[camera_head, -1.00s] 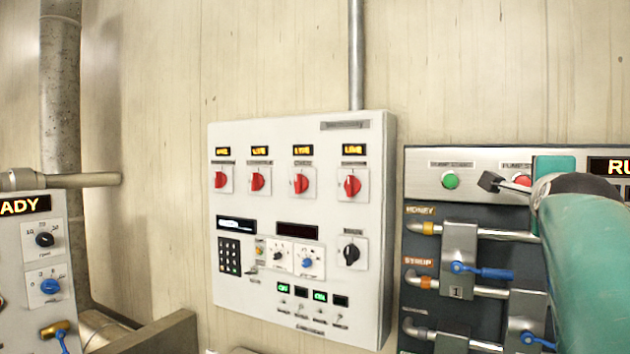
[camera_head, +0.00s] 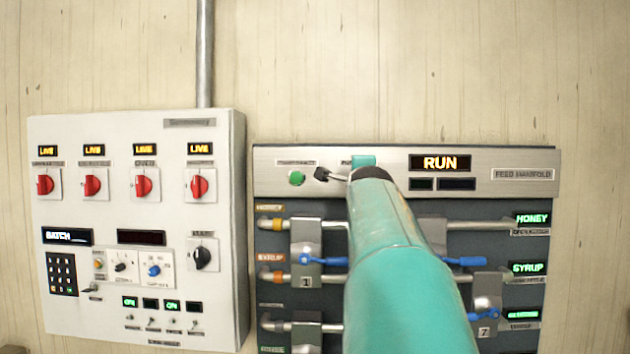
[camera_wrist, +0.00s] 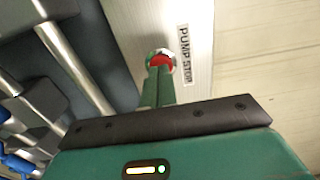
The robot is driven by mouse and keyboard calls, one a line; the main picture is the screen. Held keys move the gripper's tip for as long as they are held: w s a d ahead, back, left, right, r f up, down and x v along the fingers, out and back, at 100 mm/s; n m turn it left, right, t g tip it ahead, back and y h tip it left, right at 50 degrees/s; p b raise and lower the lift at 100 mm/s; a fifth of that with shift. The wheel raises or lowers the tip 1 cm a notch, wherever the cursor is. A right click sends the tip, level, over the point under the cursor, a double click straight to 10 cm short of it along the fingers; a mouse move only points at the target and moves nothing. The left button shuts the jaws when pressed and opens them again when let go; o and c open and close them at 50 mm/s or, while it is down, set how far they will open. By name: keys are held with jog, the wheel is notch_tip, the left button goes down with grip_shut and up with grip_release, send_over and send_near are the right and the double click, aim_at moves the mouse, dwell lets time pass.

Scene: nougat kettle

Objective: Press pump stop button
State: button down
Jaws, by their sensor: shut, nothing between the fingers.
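The red pump stop button (camera_wrist: 162,60) shows in the wrist view inside a pale ring, beside a label reading PUMP STOP (camera_wrist: 186,54). My gripper (camera_wrist: 158,72) is shut and empty, its green fingers together with their tips over the lower part of the button. I cannot tell whether the tips touch it or whether it is pushed in. In the head view my teal arm hides the button. A green button (camera_head: 297,177) sits on the same silver strip, to the left. The display (camera_head: 440,163) on this strip reads RUN.
The feed manifold panel (camera_head: 525,174) has pipes and blue-handled valves (camera_head: 322,261) below the strip, close to my arm. A white control panel (camera_head: 130,225) with red knobs stands on the left.

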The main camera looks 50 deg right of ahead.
jog(key=shift+w+d, duration=0.2)
jog(key=shift+d, duration=0.05)
